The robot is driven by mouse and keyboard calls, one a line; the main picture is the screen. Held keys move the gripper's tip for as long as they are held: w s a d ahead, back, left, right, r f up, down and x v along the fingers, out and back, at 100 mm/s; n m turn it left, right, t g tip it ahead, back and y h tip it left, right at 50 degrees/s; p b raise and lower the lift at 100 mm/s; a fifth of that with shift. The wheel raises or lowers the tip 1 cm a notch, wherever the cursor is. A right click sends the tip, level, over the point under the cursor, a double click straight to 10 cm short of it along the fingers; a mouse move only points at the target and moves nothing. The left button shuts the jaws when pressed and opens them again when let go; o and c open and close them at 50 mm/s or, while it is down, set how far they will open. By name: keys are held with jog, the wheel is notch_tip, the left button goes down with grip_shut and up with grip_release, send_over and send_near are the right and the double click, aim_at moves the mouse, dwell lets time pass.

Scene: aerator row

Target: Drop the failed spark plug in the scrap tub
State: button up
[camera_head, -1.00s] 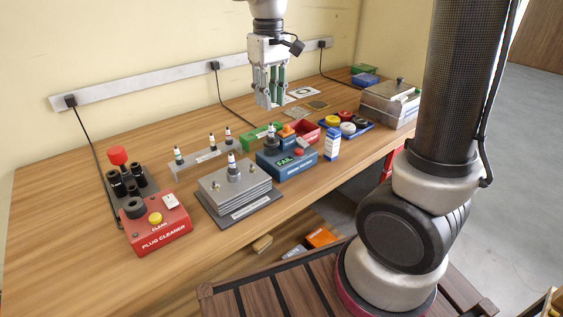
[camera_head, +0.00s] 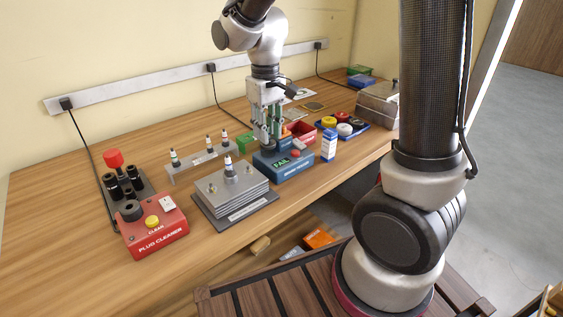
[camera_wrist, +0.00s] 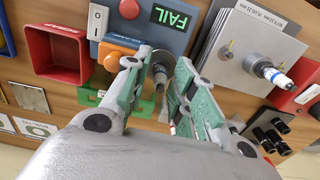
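The blue tester (camera_head: 286,166) shows FAIL on its display, which also reads clearly in the wrist view (camera_wrist: 174,18). A spark plug stands in the tester's socket; in the wrist view the plug (camera_wrist: 160,76) is between my fingertips, partly hidden. My gripper (camera_head: 267,146) is low over the tester, pointing down. Its green-padded fingers are open around the plug, with gaps visible in the wrist view (camera_wrist: 163,66). A red open tub (camera_head: 302,131), likely the scrap tub, sits just behind the tester; it looks empty in the wrist view (camera_wrist: 58,52).
A metal plate block (camera_head: 235,192) holding a plug stands left of the tester. A rack (camera_head: 205,163) with several plugs is behind it. The red plug cleaner (camera_head: 155,237) is front left.

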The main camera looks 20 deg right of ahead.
jog(key=shift+c, duration=0.4)
grip_shut()
jog(key=shift+r, duration=1.45)
jog(key=shift+s, duration=0.1)
